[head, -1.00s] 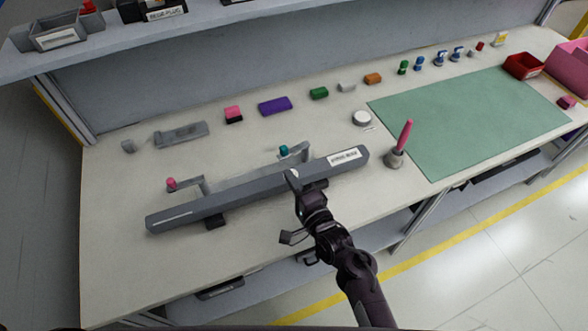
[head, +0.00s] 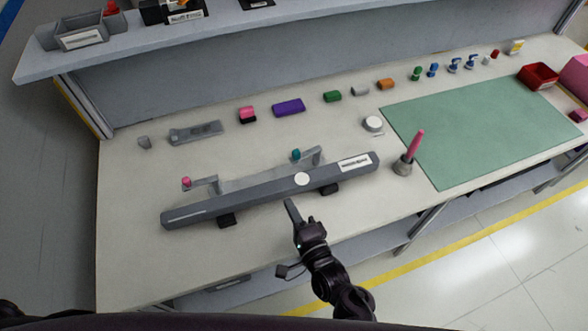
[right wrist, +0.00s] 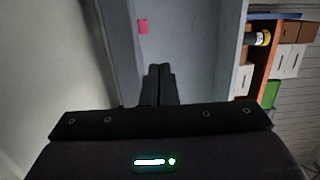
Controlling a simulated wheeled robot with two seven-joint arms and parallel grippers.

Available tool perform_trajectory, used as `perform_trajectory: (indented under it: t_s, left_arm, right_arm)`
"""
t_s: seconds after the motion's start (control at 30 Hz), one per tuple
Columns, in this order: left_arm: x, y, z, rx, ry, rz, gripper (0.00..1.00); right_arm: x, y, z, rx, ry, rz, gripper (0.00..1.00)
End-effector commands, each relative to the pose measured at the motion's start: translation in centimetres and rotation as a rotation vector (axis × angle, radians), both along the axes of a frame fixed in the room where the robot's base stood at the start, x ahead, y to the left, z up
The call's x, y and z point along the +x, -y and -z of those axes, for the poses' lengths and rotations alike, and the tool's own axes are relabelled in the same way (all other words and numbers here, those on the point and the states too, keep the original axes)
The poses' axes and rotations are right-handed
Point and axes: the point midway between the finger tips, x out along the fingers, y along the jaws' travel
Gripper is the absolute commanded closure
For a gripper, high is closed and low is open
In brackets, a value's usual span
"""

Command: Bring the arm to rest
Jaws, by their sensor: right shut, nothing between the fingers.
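My right gripper (head: 290,206) is in front of the long grey beam (head: 250,193) near the table's front edge, apart from it and empty. In the right wrist view its two fingers (right wrist: 158,84) are together. The beam lies across the left half of the table (head: 130,260) on dark supports, with a white disc (head: 302,179) and a white label (head: 354,163) on it. My left gripper is not in view.
A pink-handled tool (head: 412,148) stands upright in a grey holder right of the beam. A green mat (head: 470,130) covers the right side. Several coloured blocks, such as a purple one (head: 289,107), line the back. A shelf (head: 200,30) overhangs the rear.

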Motion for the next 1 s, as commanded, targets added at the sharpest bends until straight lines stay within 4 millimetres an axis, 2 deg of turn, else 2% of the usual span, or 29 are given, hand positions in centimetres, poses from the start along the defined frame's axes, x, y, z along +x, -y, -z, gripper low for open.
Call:
perform_trajectory:
  t_s: [0.23,0.37,0.47,0.63,0.8,1.0]
  left_arm:
    - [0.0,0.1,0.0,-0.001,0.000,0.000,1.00]
    - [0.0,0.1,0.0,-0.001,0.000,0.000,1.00]
    - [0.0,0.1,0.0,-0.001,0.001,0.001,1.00]
    - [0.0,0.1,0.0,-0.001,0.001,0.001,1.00]
    - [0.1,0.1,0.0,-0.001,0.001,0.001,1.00]
    - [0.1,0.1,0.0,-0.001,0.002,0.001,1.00]
  right_arm:
    - [0.1,0.1,0.0,-0.013,0.000,0.000,1.00]
    - [0.6,1.3,0.1,-0.146,-0.014,-0.009,1.00]
    - [1.2,3.4,0.3,-0.362,-0.043,-0.032,1.00]
    - [0.9,8.9,-0.2,-0.800,-0.131,-0.113,1.00]
    - [-1.4,14.4,-2.0,-1.160,-0.245,-0.254,1.00]
    - [-4.6,18.2,-4.4,-1.379,-0.343,-0.411,1.00]
